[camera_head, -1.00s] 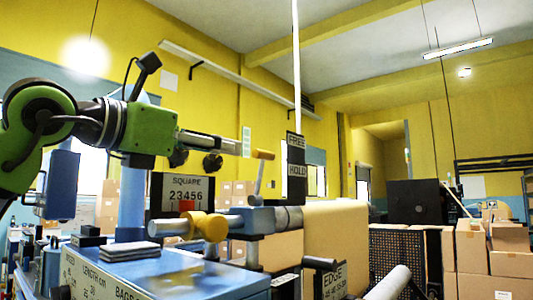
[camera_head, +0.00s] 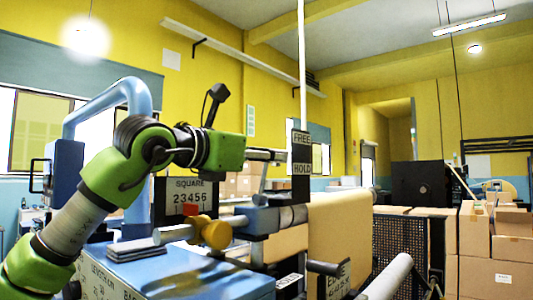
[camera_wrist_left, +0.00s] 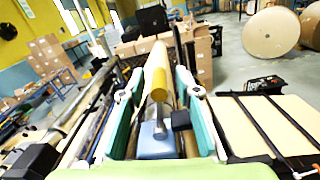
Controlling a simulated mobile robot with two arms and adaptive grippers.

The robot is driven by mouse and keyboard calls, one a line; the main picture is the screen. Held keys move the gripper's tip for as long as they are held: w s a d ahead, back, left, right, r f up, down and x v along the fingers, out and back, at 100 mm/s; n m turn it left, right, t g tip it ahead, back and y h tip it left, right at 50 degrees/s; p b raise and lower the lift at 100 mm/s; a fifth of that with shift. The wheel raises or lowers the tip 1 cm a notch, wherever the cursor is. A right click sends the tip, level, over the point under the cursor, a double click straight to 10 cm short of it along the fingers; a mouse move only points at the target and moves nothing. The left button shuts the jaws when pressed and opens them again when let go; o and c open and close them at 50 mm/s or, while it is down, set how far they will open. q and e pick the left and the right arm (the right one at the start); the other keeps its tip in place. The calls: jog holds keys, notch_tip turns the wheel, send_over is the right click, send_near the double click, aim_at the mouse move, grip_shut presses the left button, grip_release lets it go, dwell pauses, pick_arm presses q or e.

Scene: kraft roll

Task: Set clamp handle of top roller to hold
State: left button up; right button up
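The clamp handle has a tan-yellow grip (camera_wrist_left: 159,75) on a grey stem that runs down to a blue block (camera_wrist_left: 152,145) in the left wrist view. In the head view the handle is mostly hidden behind my left gripper (camera_head: 283,155). The gripper's two teal fingers stand on either side of the grip. They look apart, with a gap beside the grip, so I see no firm hold. A sign plate right of the gripper reads FREE (camera_head: 302,137) above and HOLD (camera_head: 302,169) below. The top roller's blue mount (camera_head: 262,218) lies below the gripper. My right gripper is not in view.
A yellow knob (camera_head: 217,234) and a SQUARE counter (camera_head: 187,196) sit left of the mount. The kraft paper (camera_head: 340,230) hangs to the right. A blue machine top (camera_head: 180,270) is in front. Stacked cartons (camera_head: 490,245) stand far right.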

pick_arm(q)
grip_shut()
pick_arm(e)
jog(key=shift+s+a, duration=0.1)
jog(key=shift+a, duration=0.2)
pick_arm(q)
jog(key=shift+s, duration=0.1)
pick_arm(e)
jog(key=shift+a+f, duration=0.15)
pick_arm(q)
jog(key=s+d+f+m+b, duration=0.4)
jog(key=f+m+b, duration=0.4)
jog(key=m, duration=0.6)
jog(key=shift+d+b, duration=0.4)
jog(key=shift+d, duration=0.5)
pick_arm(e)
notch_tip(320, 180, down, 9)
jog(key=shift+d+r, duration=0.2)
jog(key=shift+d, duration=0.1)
pick_arm(q)
jog(key=shift+f, duration=0.2)
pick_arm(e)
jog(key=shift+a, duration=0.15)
pick_arm(q)
grip_release()
